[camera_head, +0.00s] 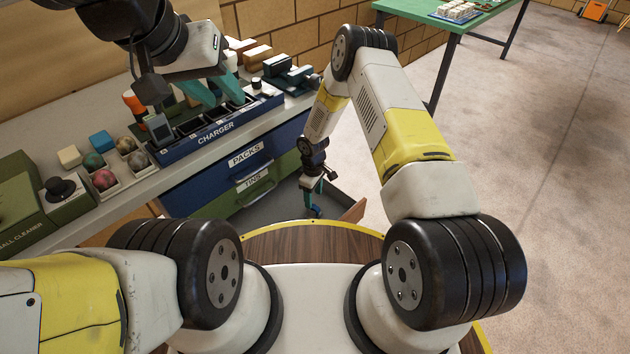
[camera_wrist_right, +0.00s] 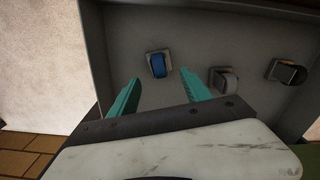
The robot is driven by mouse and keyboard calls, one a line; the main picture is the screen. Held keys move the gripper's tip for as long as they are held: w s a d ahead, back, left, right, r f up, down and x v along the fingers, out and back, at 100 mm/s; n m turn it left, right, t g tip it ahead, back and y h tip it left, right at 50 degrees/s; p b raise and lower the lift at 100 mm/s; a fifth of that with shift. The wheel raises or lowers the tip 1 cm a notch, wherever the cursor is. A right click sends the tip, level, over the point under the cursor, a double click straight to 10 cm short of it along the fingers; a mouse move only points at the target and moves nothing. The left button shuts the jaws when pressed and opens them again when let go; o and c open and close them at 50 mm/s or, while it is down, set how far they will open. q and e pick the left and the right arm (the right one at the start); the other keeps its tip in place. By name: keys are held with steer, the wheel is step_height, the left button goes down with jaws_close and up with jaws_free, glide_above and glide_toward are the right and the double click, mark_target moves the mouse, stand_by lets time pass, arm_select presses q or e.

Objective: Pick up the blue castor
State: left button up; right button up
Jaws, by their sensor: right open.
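The blue castor (camera_wrist_right: 158,65) lies in the open grey drawer (camera_wrist_right: 130,30) in the right wrist view, on a small pale plate. My right gripper (camera_wrist_right: 160,98) is open with teal fingers apart and empty. The castor shows just beyond the gap between its fingertips, not between them. In the head view the right gripper (camera_head: 314,198) points down into the drawer (camera_head: 345,198), and the blue castor (camera_head: 315,212) shows small at its tips. My left gripper (camera_head: 220,98) hangs over the charger at upper left, its teal fingers apart.
A grey castor (camera_wrist_right: 224,80) and a black castor (camera_wrist_right: 287,72) lie to the right in the same drawer, whose walls surround the gripper. The workbench holds the charger (camera_head: 215,133), several balls and a green ball cleaner (camera_head: 30,205). A green table (camera_head: 480,22) stands far right.

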mark_target(314, 206)
step_height(314, 206, down, 7)
steer(key=shift+w+r, duration=0.1)
jaws_close()
stand_by(0.4)
